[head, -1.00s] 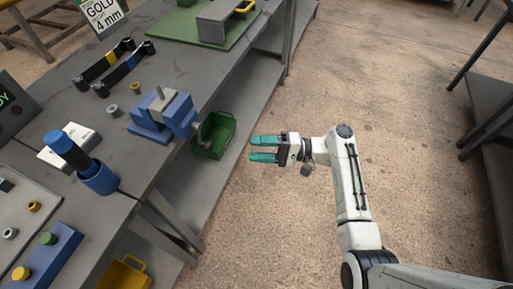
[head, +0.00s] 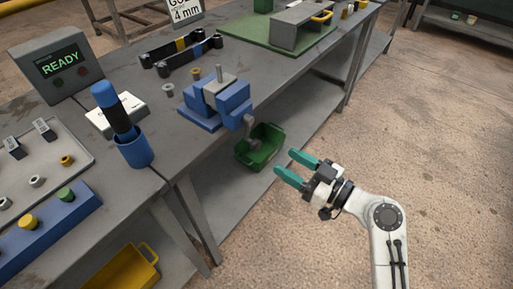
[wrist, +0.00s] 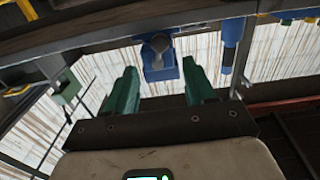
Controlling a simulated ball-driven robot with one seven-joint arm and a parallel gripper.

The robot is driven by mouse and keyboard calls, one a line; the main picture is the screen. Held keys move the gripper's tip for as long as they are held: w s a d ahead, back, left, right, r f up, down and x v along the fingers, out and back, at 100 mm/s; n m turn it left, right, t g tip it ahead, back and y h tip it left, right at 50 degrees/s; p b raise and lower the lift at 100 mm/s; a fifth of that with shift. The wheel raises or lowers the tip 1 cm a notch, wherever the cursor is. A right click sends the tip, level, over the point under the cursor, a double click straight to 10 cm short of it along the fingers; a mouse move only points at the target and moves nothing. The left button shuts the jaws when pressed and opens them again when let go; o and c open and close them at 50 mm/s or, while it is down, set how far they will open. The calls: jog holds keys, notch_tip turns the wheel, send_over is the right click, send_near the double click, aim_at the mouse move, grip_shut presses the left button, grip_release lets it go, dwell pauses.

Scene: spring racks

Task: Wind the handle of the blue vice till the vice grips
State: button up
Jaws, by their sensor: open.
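The blue vice (head: 228,103) stands at the front edge of the grey bench in the head view, with a grey block and a thin upright pin between its jaws. Its grey handle (head: 250,133) hangs at the front, past the bench edge. My gripper (head: 284,165) is open and empty, with teal fingers, off the bench to the right of and below the handle, apart from it. In the wrist view the vice (wrist: 161,68) and its grey handle (wrist: 159,43) show ahead, between and beyond my open fingers (wrist: 162,92).
A green bin (head: 262,148) sits on the lower shelf under the vice, a yellow bin (head: 125,272) nearer. A blue cup (head: 135,150) holding a blue-and-black tool stands left of the vice. A display (head: 57,64) reads READY. The floor right of the bench is clear.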

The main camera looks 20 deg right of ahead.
aim_at(252, 146)
jog(key=p+x, duration=0.1)
jog(key=x, duration=0.9)
jog(key=shift+w+a+p, duration=0.15)
jog(key=shift+w+p, duration=0.05)
jog(key=shift+p, duration=0.15)
jog(key=shift+c, duration=0.2)
jog(key=c, duration=1)
jog(key=shift+o, duration=0.2)
jog(key=shift+s+a, duration=0.1)
jog(key=m, duration=0.2)
jog(key=a+r+m+p, duration=0.1)
jog(key=shift+s+m, duration=0.4)
jog(key=shift+s+a+r+m+p, duration=0.25)
jog(key=shift+m+p, duration=0.2)
jog(key=shift+m, duration=0.5)
jog(key=shift+s+a+r+m+p, duration=0.1)
jog(key=shift+a+r+m+p, duration=0.3)
jog(key=shift+m, duration=0.6)
jog(key=shift+s+r+m+p, duration=0.2)
jog(key=shift+m+p, duration=0.35)
jog(key=shift+m, duration=0.4)
